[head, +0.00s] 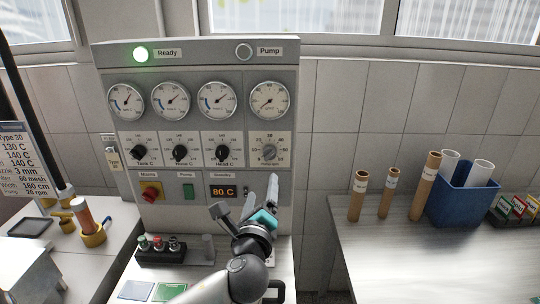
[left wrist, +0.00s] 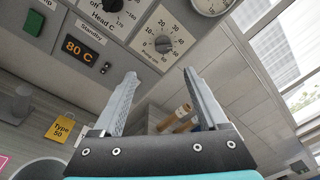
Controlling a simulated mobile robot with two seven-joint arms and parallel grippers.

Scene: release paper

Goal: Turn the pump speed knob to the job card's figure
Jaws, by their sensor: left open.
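The pump speed knob (head: 269,152) is a grey knob on a white numbered dial, at the right end of the row of knobs on the grey panel. It also shows in the left wrist view (left wrist: 163,44), beyond the fingertips; I cannot read its exact setting. My right gripper is not in view.
Three black knobs (head: 180,153) sit left of the pump dial, with gauges (head: 270,100) above. An orange 80 C display (head: 223,191) and a red switch (head: 151,192) are below. Cardboard tubes (head: 387,192) and a blue bin (head: 463,195) stand on the right counter.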

